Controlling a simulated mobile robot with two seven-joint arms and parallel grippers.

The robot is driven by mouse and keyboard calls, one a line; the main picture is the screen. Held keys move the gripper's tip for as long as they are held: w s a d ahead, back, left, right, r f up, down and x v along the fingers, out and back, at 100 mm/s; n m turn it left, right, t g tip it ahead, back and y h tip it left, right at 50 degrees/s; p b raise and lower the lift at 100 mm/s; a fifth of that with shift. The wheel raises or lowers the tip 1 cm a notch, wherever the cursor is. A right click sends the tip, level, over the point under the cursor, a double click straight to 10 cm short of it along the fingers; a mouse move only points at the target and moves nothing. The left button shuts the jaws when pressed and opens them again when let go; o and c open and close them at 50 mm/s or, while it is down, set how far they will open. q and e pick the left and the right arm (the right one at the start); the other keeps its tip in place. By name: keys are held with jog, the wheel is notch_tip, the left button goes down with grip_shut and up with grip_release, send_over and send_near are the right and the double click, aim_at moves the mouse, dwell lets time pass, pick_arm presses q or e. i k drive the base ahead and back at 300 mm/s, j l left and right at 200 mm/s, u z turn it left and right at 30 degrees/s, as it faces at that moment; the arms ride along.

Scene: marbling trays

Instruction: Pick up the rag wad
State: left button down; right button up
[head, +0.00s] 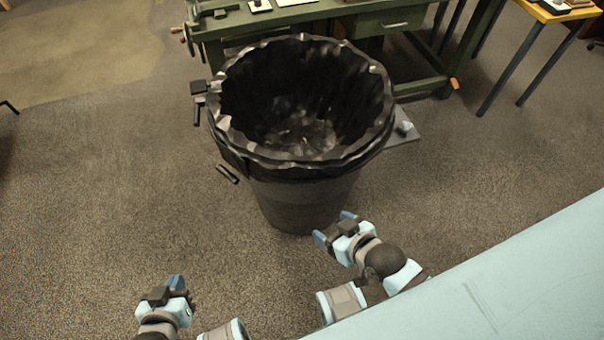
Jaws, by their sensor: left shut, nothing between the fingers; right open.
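I cannot make out a rag wad for certain. A small pale grey lump (404,127) sits on a flat grey piece (410,138) at the right of the black bin, partly hidden by it; I cannot tell whether it is the wad. My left gripper (175,281) is shut and empty over the floor at the lower left, apart from the bin. My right gripper (334,227) is open and empty, just in front of the bin's lower right side.
A large black bin (305,205) with a crumpled black liner stands in the middle; its dark bottom holds something unclear. A green workbench (410,78) stands behind it, and a yellow-topped table (545,14) at the upper right.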

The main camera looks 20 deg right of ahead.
aim_at(405, 126)
jog(key=z, duration=1.5)
jog(key=i+l, duration=0.15)
jog(key=l, duration=0.2)
jog(key=i+l, duration=0.2)
jog(key=i+l+u, duration=0.1)
jog(key=l, duration=0.25)
jog(key=i+l+u, duration=0.1)
jog(key=l, duration=0.3)
jog(key=i+l+u, duration=0.1)
jog(key=l, duration=0.3)
jog(key=i, duration=0.1)
